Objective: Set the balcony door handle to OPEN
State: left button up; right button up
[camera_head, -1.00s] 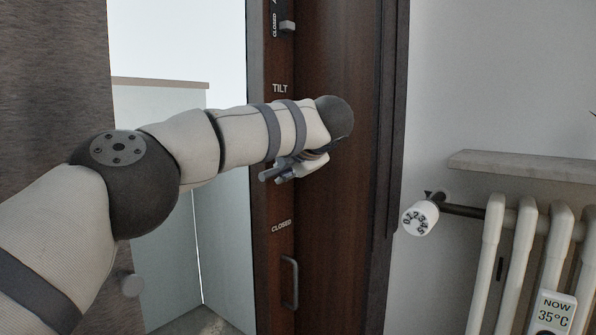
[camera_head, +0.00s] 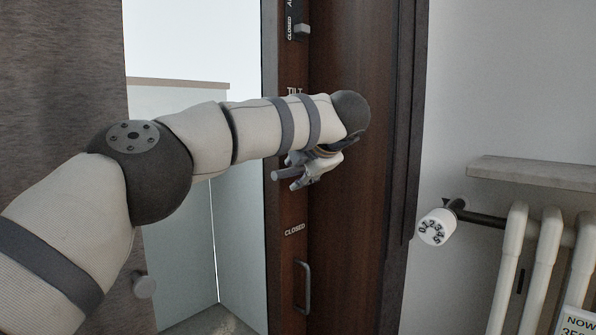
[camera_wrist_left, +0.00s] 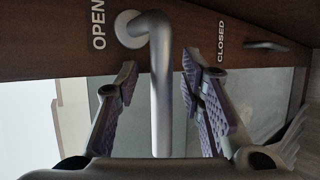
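The grey balcony door handle (camera_head: 279,176) sits on the dark brown door frame (camera_head: 340,210). Its lever points left in the head view, roughly level. In the left wrist view, the lever (camera_wrist_left: 161,110) runs from its round base down between my fingers. The word OPEN (camera_wrist_left: 98,25) is left of the base there, and CLOSED (camera_wrist_left: 220,40) is to the right. My left gripper (camera_head: 300,178) is at the handle. In the wrist view its fingers (camera_wrist_left: 160,64) stand apart, one on each side of the lever, with gaps visible. My right gripper is out of view.
A fixed pull handle (camera_head: 303,288) is lower on the door. Up the frame is a small latch (camera_head: 301,29). On the right are a radiator (camera_head: 510,270) with a white numbered knob (camera_head: 436,227) and a wall shelf (camera_head: 535,172).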

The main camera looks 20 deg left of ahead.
pick_arm(q)
jog(key=v, duration=1.2)
